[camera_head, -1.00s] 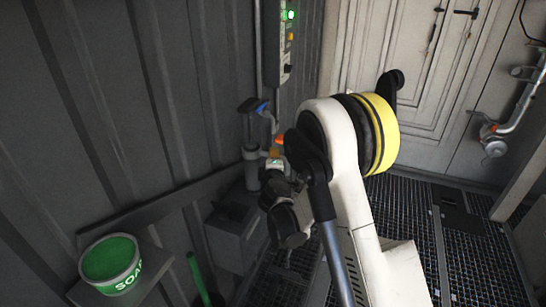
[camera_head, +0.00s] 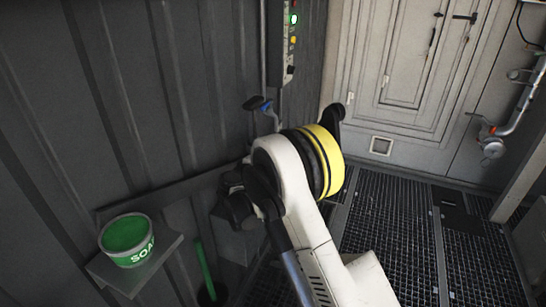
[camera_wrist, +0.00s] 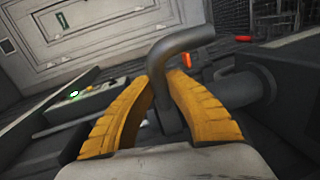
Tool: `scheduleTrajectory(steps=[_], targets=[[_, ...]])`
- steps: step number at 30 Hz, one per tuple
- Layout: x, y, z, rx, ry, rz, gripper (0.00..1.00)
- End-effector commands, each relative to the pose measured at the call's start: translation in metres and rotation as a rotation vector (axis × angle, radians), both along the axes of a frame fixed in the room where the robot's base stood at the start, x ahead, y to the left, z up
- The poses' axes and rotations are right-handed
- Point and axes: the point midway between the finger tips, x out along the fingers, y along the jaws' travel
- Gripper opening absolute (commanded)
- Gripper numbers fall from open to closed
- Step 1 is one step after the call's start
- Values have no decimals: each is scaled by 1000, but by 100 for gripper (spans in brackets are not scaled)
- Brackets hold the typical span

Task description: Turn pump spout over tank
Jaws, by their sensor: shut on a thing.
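The grey bent pump spout (camera_wrist: 185,48) shows in the wrist view, its pipe rising between my yellow fingers and curving right. My gripper (camera_wrist: 165,88) is shut on this pipe. A dark grey cylinder (camera_wrist: 250,85), which looks like the pump body, lies just right of it. A grey box (camera_head: 238,243), possibly the tank, is partly hidden below my arm. I cannot tell whether the spout is over it.
A green soap tub (camera_head: 128,240) stands on a wall shelf (camera_head: 120,278) at the left. A control panel with a green light (camera_head: 289,45) is on the wall above the pump. A pale door (camera_head: 420,60) closes the back. Grated floor (camera_head: 385,225) is clear at right.

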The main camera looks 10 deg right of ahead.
Motion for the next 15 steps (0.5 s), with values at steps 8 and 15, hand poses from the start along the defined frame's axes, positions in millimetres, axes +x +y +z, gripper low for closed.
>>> scheduleTrajectory(steps=[8, 15], targets=[[-4, 16, 0, -1, 0, -204, 0], [-7, 24, 0, 1, 0, -318, 0]])
